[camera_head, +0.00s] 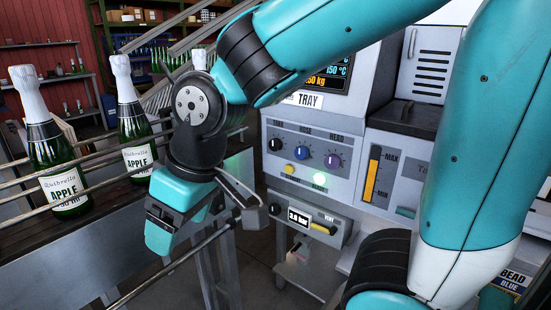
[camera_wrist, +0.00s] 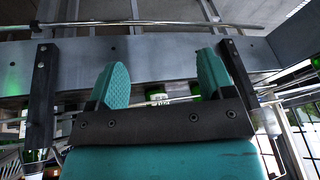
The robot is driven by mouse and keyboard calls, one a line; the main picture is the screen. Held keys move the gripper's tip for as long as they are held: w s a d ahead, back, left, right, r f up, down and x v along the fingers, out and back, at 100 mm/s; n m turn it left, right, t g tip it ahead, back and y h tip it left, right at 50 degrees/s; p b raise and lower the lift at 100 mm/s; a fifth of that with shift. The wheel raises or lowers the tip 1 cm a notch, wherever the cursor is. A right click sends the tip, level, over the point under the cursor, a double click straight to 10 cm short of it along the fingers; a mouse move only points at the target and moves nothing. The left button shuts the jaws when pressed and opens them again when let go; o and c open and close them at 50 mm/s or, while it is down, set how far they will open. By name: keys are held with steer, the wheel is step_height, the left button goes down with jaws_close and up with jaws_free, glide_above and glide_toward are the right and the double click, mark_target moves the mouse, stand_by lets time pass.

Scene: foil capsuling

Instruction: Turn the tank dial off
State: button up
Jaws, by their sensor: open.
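The control panel (camera_head: 330,185) stands right of centre in the head view. It has a row of three dials. The leftmost, black dial (camera_head: 275,145) sits under a small label that I cannot read surely, perhaps the tank label. A blue dial (camera_head: 303,160) and a purple dial (camera_head: 332,160) sit to its right. I cannot tell where the black dial points. My gripper (camera_head: 163,228) is left of and below the panel, apart from the dials, over the conveyor's near side. In the wrist view its two teal fingers (camera_wrist: 162,85) are spread with nothing held between them. The dials are not recognisable there.
Foil-topped green bottles (camera_head: 62,170) stand on the conveyor behind metal rails (camera_head: 40,185) at left. A lidded tank (camera_head: 405,118) stands right.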

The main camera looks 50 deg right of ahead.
steer(key=w+d+f+m+t+h+b, duration=0.2)
steer(key=w+d+f+t+h+b, duration=0.1)
steer(key=w+d+f+b, duration=0.55)
steer(key=m+t+h+b, duration=0.2)
steer(key=m+h+b, duration=0.7)
steer(key=h, duration=1.1)
glide_toward(273, 146)
steer(key=r+n+b, duration=0.1)
steer(key=n+b, duration=0.1)
steer(key=x, duration=0.6)
steer(key=f+x, duration=0.1)
steer(key=x, duration=0.2)
steer(key=shift+w+d, duration=0.15)
steer(key=shift+d, duration=0.15)
steer(key=shift+a, duration=0.1)
steer(key=c, duration=0.9)
